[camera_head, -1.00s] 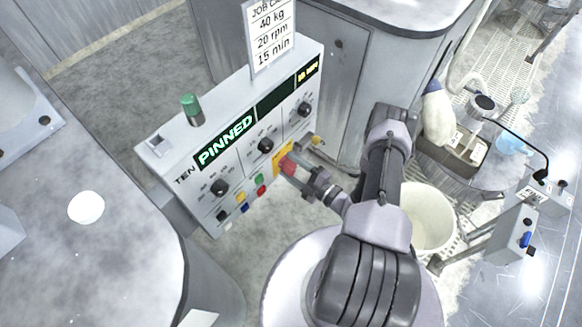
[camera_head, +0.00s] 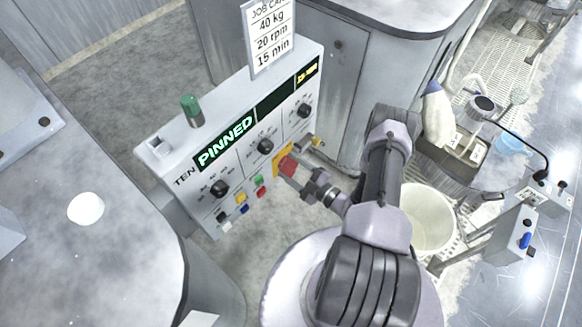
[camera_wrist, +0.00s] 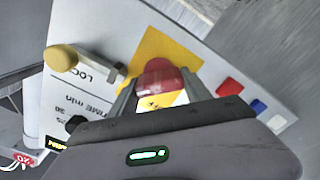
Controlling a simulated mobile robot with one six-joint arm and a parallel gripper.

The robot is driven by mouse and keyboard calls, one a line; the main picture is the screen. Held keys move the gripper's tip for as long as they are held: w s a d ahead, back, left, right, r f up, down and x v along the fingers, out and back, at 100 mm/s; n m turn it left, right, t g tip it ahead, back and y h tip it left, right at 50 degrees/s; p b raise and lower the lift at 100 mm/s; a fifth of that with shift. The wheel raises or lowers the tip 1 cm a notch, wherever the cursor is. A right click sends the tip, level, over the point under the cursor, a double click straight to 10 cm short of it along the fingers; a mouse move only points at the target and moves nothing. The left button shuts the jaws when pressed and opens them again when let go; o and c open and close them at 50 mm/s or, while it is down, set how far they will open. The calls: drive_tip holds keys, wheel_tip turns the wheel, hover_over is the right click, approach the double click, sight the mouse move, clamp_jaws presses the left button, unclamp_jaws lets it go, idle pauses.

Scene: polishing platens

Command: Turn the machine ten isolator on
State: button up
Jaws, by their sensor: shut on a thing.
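The machine ten panel (camera_head: 180,150) is a pale sloped box marked TEN, with a lit green PINNED display (camera_head: 225,141). The isolator is a red handle (camera_head: 288,166) on a yellow plate (camera_head: 278,158) at the panel's lower right. In the wrist view the red handle (camera_wrist: 157,76) stands out from the yellow plate (camera_wrist: 150,48). My gripper (camera_head: 296,172) reaches it from the lower right. In the wrist view my gripper (camera_wrist: 155,92) has one finger on each side of the handle and is shut on it. The handle's lower part is hidden by my gripper.
Black knobs (camera_head: 265,146) and several coloured buttons (camera_head: 260,181) sit left of the isolator. A yellow-tipped lock part (camera_head: 317,141) juts out just right of it, close to my gripper. A white bucket (camera_head: 428,215) stands right of my arm.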

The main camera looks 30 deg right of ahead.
drive_tip(key=o, duration=1.4)
drive_tip(key=shift+c, duration=0.2)
